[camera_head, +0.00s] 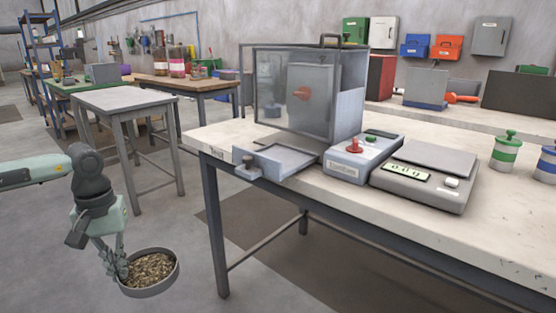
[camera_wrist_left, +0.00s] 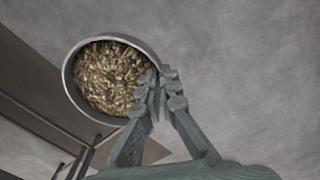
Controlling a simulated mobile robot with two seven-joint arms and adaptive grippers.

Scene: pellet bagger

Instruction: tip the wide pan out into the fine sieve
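My left gripper (camera_head: 120,268) is shut on the rim of a round grey wide pan (camera_head: 154,289), low at the left of the picture. The pan is off the floor and close to level. It holds brown pellets (camera_head: 150,267). In the left wrist view the fingers (camera_wrist_left: 158,90) pinch the near wall of the pan (camera_wrist_left: 95,116), and the pellets (camera_wrist_left: 108,78) cover its bottom. I cannot make out a fine sieve in either view. My right gripper is not in view.
A pale workbench (camera_head: 450,232) fills the right side. On it stand a clear-sided cabinet (camera_head: 300,95) with a front tray (camera_head: 282,158), a button box (camera_head: 362,158), a scale (camera_head: 430,172) and striped jars (camera_head: 506,152). A grey table (camera_head: 125,98) stands behind my left arm. Open floor surrounds the pan.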

